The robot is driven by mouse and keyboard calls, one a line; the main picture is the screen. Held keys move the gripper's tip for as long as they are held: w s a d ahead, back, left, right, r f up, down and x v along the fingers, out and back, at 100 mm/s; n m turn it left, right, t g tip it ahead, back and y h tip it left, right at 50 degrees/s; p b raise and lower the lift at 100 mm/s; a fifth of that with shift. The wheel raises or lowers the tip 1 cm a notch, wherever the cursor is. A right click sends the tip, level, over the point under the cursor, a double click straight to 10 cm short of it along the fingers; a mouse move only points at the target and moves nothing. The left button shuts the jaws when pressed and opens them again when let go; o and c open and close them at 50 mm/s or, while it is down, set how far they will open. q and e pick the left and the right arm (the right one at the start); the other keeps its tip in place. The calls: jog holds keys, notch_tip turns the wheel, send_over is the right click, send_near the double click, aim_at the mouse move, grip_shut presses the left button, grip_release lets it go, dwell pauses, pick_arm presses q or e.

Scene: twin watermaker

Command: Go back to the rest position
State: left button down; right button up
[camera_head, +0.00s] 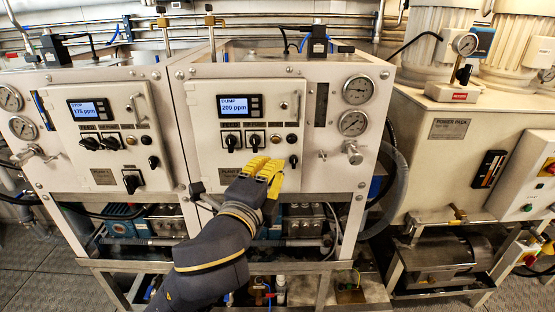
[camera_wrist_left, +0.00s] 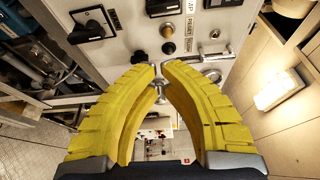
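My left gripper (camera_head: 264,170) has yellow ribbed fingers and is in front of the lower part of the right-hand watermaker panel (camera_head: 208,133). In the left wrist view its two fingers (camera_wrist_left: 159,69) arch inward and their tips come close together, with only a thin gap showing and nothing held. Black knobs and a metal fitting of the panel lie beyond the fingertips. I cannot tell whether the fingers touch the panel. My right gripper is in neither view.
The left watermaker panel (camera_head: 68,130) shows "STOP 175 ppm"; the right one's display (camera_head: 234,106) shows "DUMP 200 ppm". Gauges (camera_head: 357,89) and a valve (camera_head: 352,152) stick out at the right. A power pack (camera_head: 450,150) stands further right. A metal frame rail (camera_head: 310,265) runs below.

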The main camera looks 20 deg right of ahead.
pick_arm(q)
jog(key=s+a+f+n+g+y, duration=0.2)
jog(key=a+f+n+y, duration=0.9)
jog(key=a+f, duration=1.5)
jog(key=s+a+f+n+g+y, duration=0.45)
jog(key=s+a+f+n, duration=0.25)
jog(key=s+a+f, duration=1.2)
jog(key=s+d+f+g+h, duration=0.1)
jog(key=d+f, duration=0.1)
jog(key=f, duration=0.9)
jog(key=s+d+f+g+h, duration=0.1)
jog(key=s+d+f+h, duration=0.1)
jog(key=f, duration=0.8)
jog(key=s+d+f+g+h, duration=0.1)
jog(key=d+f+g, duration=0.15)
jog(key=f, duration=0.85)
jog(key=s+f+n+g+h, duration=0.1)
jog(key=s+f+n+g, duration=0.1)
jog(key=s+f, duration=1.6)
jog(key=s+n, duration=0.1)
jog(key=s, duration=0.2)
jog(key=shift+s+f, duration=0.15)
jog(key=shift+f, duration=0.2)
